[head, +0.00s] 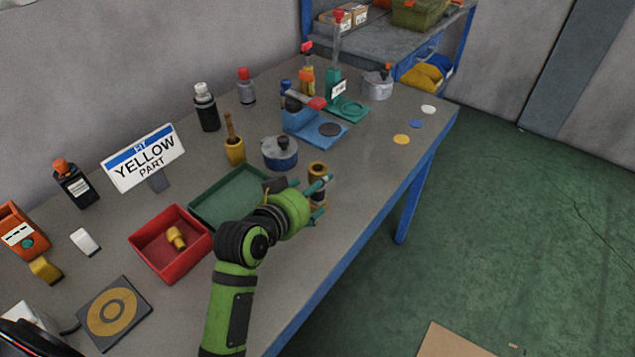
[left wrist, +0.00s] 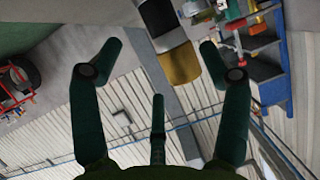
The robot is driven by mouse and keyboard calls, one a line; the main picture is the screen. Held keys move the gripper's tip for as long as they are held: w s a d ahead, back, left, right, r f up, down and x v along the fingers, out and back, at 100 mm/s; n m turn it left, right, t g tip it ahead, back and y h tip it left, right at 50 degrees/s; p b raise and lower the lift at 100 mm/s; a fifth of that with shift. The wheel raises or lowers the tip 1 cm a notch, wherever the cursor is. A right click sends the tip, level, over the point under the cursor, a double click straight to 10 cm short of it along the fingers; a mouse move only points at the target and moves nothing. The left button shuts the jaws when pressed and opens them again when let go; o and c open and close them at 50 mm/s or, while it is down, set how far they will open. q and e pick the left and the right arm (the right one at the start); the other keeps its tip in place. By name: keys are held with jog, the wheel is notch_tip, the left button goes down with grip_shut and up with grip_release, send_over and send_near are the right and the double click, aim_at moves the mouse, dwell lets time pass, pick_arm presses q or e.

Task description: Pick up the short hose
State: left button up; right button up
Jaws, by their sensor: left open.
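A short upright brown-gold cylinder with a dark open top (head: 317,169), which looks like the short hose, stands on the table near its front edge. My left gripper (head: 321,197) is at this cylinder, its teal fingers spread at its near side and partly hiding it. In the left wrist view my left gripper (left wrist: 158,50) is open, with nothing pinched. A gold, white and black cylinder (left wrist: 180,62) shows between the fingertips, nearer the right one; I cannot tell whether they touch. My right gripper is not in view.
A green tray (head: 205,205) and a red bin (head: 146,257) with a yellow part lie left of the gripper. A blue-grey lidded pot (head: 279,153) stands close behind the hose. The table (head: 375,185) is clear to the right, up to its blue edge.

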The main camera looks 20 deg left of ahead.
aim_at(317, 208)
pick_arm(q)
jog(key=w+f, duration=0.2)
jog(key=w, duration=0.1)
jog(key=shift+p, duration=0.3)
jog(key=shift+x, duration=1.1)
jog(key=shift+f, duration=0.1)
jog(key=c, duration=1.4)
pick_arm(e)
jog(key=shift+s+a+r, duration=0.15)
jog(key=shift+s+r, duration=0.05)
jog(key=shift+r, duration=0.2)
